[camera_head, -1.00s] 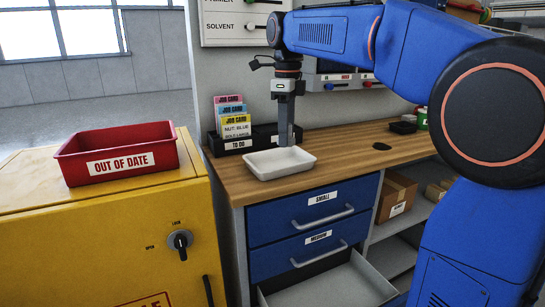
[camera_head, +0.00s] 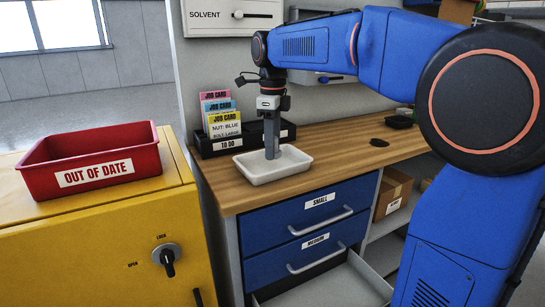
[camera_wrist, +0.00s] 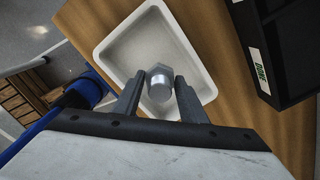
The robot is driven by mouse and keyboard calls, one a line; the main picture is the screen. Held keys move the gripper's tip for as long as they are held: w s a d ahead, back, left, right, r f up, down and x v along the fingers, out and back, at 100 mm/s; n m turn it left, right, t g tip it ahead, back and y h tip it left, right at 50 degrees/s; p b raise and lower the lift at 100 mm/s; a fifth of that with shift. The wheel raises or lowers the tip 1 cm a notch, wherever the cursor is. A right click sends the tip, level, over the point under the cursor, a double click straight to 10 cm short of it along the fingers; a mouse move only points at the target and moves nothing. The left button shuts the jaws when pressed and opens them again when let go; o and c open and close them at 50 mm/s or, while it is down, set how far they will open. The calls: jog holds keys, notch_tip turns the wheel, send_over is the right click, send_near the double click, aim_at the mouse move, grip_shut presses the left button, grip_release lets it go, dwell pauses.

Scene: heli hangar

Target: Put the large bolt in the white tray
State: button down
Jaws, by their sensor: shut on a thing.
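The white tray (camera_head: 250,174) sits on the wooden bench top, left of its middle; it also shows in the wrist view (camera_wrist: 117,44). My gripper (camera_head: 272,154) points down over the tray, its fingertips low inside the rim. In the wrist view my gripper (camera_wrist: 160,95) is shut on the large bolt (camera_wrist: 159,84), a silvery bolt with a hexagonal head, held between the two fingers above the tray floor. Whether the bolt touches the tray floor I cannot tell. In the head view the bolt is hidden by the fingers and tray rim.
A black job-card holder (camera_head: 218,147) marked TO DO stands just behind the tray. A red OUT OF DATE bin (camera_head: 92,172) sits on the yellow cabinet (camera_head: 100,240) at left. Blue drawers (camera_head: 318,216) are below; the lowest stands open. The bench right of the tray is mostly clear.

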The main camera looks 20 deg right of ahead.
jog(key=shift+f, duration=1.75)
jog(key=shift+f, duration=0.15)
jog(key=c, duration=1.1)
grip_release()
notch_tip(320, 180, up, 12)
jog(key=shift+r, duration=0.15)
jog(key=s+d+f+n+t, duration=0.2)
jog(key=s+d+f+n, duration=0.2)
jog(key=s+f+n, duration=0.8)
jog(key=s+d+f+n+t, duration=0.2)
jog(key=s+d+f+n, duration=0.2)
jog(key=s+f+n, duration=0.8)
jog(key=s+f, duration=0.2)
jog(key=s, duration=0.4)
jog(key=shift+f+t, duration=0.15)
jog(key=shift+t, duration=0.25)
